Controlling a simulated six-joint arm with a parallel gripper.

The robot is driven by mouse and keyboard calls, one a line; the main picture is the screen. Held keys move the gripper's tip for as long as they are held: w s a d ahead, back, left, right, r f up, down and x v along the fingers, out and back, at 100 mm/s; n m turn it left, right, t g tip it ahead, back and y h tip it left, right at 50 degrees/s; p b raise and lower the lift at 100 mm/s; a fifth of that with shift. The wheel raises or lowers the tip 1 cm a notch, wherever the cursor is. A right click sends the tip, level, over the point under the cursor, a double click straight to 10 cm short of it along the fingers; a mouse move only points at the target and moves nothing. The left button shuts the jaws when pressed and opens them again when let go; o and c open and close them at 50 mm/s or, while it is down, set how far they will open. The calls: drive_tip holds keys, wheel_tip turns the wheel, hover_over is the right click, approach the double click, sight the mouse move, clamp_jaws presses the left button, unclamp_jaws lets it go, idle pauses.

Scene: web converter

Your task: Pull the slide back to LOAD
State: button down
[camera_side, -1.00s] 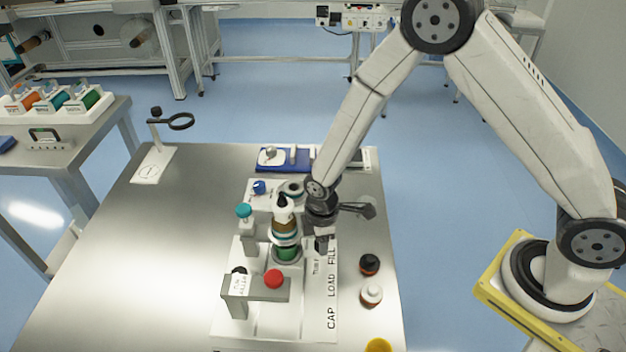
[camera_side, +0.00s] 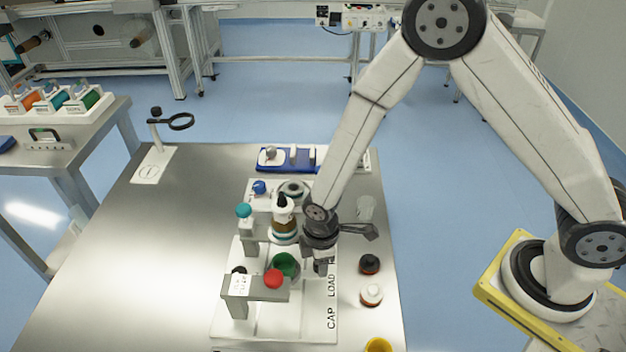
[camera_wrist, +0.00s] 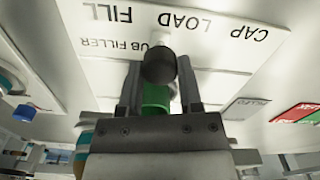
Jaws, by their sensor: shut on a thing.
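The tube filler (camera_side: 310,325) is a white base with FILL, LOAD and CAP printed along its right side. The slide carries a green tube holder (camera_side: 285,262), which stands in front of the brown filling bottle (camera_side: 284,222) and behind the red button (camera_side: 273,279). My gripper (camera_side: 321,268) is low at the right side of the base, covering part of the FILL lettering, just behind LOAD. In the wrist view, my gripper (camera_wrist: 158,85) has its fingers either side of the slide's dark round knob (camera_wrist: 158,66). Green (camera_wrist: 155,97) shows between the fingers.
A black-capped bottle (camera_side: 369,264) and a white-capped bottle (camera_side: 371,295) stand close right of the base. A yellow cup (camera_side: 378,345) is at the front edge. A clear cup (camera_side: 366,207) stands behind my gripper. The table's left side is clear.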

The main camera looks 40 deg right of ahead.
drive_tip(key=shift+s+a, duration=0.7)
drive_tip(key=shift+a, duration=0.1)
drive_tip(key=shift+c, duration=1.3)
unclamp_jaws()
drive_tip(key=shift+r, duration=0.2)
wheel_tip(320, 180, up, 8)
drive_tip(key=shift+f, duration=0.25)
